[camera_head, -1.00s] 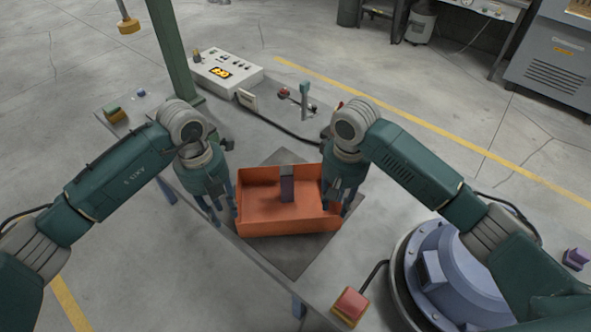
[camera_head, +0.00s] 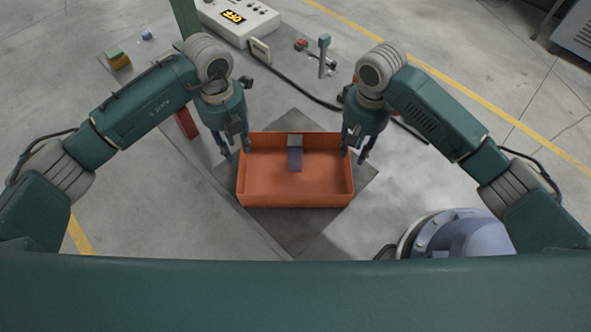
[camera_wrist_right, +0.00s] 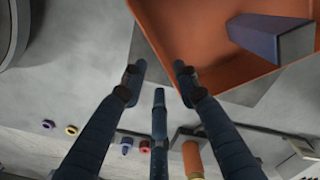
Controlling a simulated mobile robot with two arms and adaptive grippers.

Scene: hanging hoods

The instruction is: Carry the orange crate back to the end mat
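The orange crate (camera_head: 295,199) sits on a dark grey diamond-shaped mat (camera_head: 312,242) on the table. A slate-blue block (camera_head: 295,160) with a grey end stands inside it near the back wall. My left gripper (camera_head: 236,153) is at the crate's far left corner, its fingers spread and pointing down. My right gripper (camera_head: 353,156) is at the far right corner. In the right wrist view its fingers (camera_wrist_right: 158,72) are apart, with the crate's orange wall (camera_wrist_right: 158,38) beside and partly behind one fingertip; contact is unclear.
Small coloured blocks (camera_head: 118,60) lie at the back left. A round bluish machine base (camera_head: 462,236) is at front right. Bare table lies right of the mat.

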